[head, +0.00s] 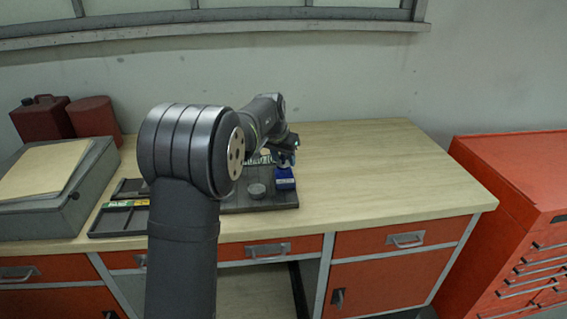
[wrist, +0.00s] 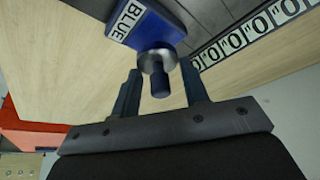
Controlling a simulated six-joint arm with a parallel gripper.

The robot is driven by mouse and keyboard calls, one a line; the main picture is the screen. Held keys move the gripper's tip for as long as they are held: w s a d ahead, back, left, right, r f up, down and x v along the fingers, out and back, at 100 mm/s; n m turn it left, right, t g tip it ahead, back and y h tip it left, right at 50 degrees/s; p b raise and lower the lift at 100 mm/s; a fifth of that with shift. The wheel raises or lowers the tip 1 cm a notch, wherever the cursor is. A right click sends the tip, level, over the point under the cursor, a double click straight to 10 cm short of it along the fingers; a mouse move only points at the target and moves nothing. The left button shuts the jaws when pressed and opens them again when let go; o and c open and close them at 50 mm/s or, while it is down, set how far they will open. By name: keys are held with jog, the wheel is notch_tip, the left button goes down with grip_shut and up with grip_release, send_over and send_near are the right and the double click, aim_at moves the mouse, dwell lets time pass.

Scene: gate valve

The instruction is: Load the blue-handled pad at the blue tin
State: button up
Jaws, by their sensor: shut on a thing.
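The blue tin (head: 285,180) stands at the right part of a dark board on the bench; in the wrist view the blue tin (wrist: 172,31) bears a white label reading BLUE. The blue-handled pad (wrist: 159,84) shows a short blue handle and a round grey metal disc close to the tin. My gripper (wrist: 161,72) is shut on the pad, with a fingertip on each side of its disc. Whether the pad touches the tin cannot be told. In the head view my gripper (head: 287,158) is just above the tin, and the pad is hidden.
The dark board (head: 275,206) carries a round grey piece (head: 257,191). A strip of repeated white marks (wrist: 250,30) crosses the wrist view. A black tray (head: 118,222) lies left of my arm. The bench top (head: 400,170) is clear to the right.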

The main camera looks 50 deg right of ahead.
jog(key=shift+r, duration=2.15)
